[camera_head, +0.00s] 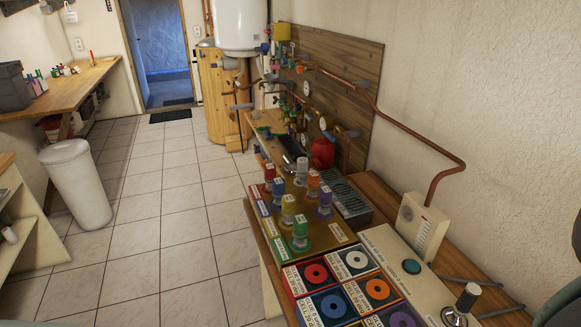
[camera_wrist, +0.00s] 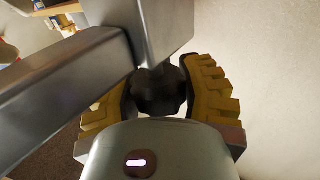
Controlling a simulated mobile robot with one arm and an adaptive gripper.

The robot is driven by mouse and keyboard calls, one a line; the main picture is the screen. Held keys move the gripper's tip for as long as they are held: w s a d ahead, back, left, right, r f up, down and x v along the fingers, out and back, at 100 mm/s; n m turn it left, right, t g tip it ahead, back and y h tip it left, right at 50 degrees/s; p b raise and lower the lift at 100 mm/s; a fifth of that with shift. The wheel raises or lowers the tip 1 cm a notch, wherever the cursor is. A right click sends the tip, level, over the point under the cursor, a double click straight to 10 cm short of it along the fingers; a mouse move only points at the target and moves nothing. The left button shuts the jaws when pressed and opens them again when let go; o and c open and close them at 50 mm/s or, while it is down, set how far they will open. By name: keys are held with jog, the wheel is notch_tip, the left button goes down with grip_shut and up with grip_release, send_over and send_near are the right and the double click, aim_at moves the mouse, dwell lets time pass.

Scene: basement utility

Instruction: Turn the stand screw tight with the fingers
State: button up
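The stand screw (camera_wrist: 160,92) shows in the wrist view as a black lobed knob beside a grey metal post and a thick grey bar (camera_wrist: 75,85). My gripper (camera_wrist: 160,85) has yellow ridged fingers with dark pads, one on each side of the knob. The pads appear to touch the knob's sides. The left finger is partly hidden behind the bar, and the screw's shaft is out of sight. Neither my gripper nor this knob can be made out in the head view.
In the head view, a bench holds a rack of coloured knobs (camera_head: 300,233), a tray of coloured ring tiles (camera_head: 312,272), a panel with a green button (camera_head: 411,267) and a black-topped lever (camera_head: 466,297). A white bin (camera_head: 77,185) stands left on open tiled floor.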

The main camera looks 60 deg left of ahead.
grip_shut()
jog(key=shift+w+f+m+g+h+b, duration=0.1)
jog(key=shift+m+g+h+b, duration=0.25)
jog(key=shift+b, duration=0.65)
